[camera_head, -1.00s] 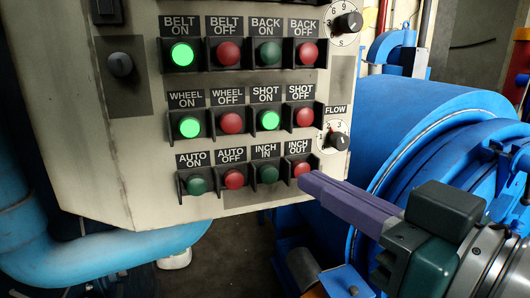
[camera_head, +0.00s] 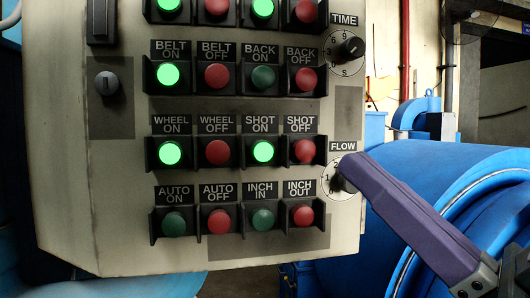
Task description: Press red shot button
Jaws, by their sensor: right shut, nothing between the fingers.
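The red SHOT OFF button (camera_head: 304,150) sits in a black guard at the right end of the third visible button row on the beige panel. It is unlit and fully visible. My right gripper (camera_head: 352,165), with purple fingers, comes in from the lower right and is shut and empty. Its tip is just right of the SHOT OFF button and slightly lower. It overlaps part of the FLOW dial (camera_head: 338,183) in the picture. I cannot tell whether the tip touches anything. My left gripper is not in view.
The green SHOT ON button (camera_head: 263,151) is lit just left. The red INCH OUT button (camera_head: 303,215) is below and the red BACK OFF button (camera_head: 306,78) above. The TIME dial (camera_head: 351,48) is at upper right. Blue machinery (camera_head: 430,165) stands right of the panel.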

